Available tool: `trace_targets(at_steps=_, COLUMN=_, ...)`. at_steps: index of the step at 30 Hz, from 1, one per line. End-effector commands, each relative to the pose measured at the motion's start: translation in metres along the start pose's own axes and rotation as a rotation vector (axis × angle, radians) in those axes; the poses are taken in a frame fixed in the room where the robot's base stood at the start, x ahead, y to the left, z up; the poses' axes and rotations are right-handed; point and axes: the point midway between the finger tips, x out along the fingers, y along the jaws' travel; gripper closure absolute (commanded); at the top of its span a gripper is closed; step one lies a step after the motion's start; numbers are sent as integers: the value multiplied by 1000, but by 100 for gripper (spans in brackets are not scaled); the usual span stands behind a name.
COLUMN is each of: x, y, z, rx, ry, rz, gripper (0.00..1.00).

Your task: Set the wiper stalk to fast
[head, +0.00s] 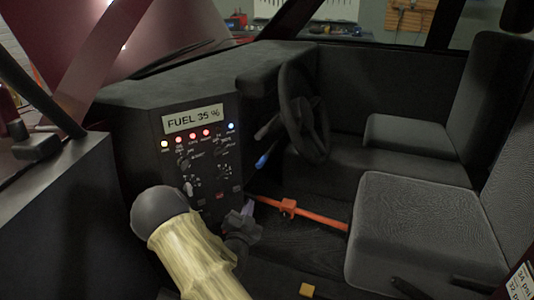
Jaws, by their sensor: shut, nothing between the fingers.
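The dark steering wheel (304,115) stands at the far end of the dashboard. A dark stalk (267,130) sticks out to the left of its column. A second stalk with a blue tip (263,160) shows lower down, angled toward the floor. I cannot tell from any marking which of them is the wiper stalk or how it is set. My gripper (247,210) is dark and small in the picture, in front of the lower console. It is shut and empty, below and left of the stalks, apart from both.
The console panel (198,160) carries a "FUEL 35 %" display (193,117), lit lamps and several knobs. An orange-red bar (320,217) lies across the footwell. Grey seats (412,225) fill the right side. A small orange-yellow block (306,290) is at the bottom.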

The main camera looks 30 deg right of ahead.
Motion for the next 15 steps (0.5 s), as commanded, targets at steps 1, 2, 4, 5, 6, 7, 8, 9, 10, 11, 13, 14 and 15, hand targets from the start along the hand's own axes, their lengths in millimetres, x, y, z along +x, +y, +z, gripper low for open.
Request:
trace_targets(at_steps=1, x=0, y=0, z=0, rx=0, ry=0, rz=0, gripper=100)
trace_targets(at_steps=2, x=0, y=0, z=0, rx=0, ry=0, rz=0, gripper=100)
trace_targets(at_steps=4, x=0, y=0, z=0, rx=0, ry=0, rz=0, gripper=100)
trace_targets(at_steps=5, x=0, y=0, z=0, rx=0, ry=0, rz=0, gripper=100)
trace_targets(at_steps=6, x=0, y=0, z=0, rx=0, ry=-1, rz=1, gripper=100)
trace_targets(at_steps=7, x=0, y=0, z=0, rx=0, ry=-3, rz=3, gripper=100)
trace_targets(at_steps=8, x=0, y=0, z=0, rx=0, ry=-8, rz=7, gripper=100)
trace_targets(at_steps=9, x=0, y=1, z=0, rx=-1, ry=-19, rz=17, gripper=100)
trace_targets(at_steps=10, x=0, y=1, z=1, rx=-2, ry=-31, rz=27, gripper=100)
trace_targets(at_steps=11, x=0, y=2, z=2, rx=-4, ry=-50, rz=41, gripper=100)
trace_targets(at_steps=13, x=-2, y=4, z=5, rx=-12, ry=-111, rz=85, gripper=100)
trace_targets(at_steps=14, x=-4, y=5, z=7, rx=-18, ry=-146, rz=105, gripper=100)
trace_targets(at_steps=15, x=-7, y=5, z=10, rx=-27, ry=-202, rz=134, gripper=100)
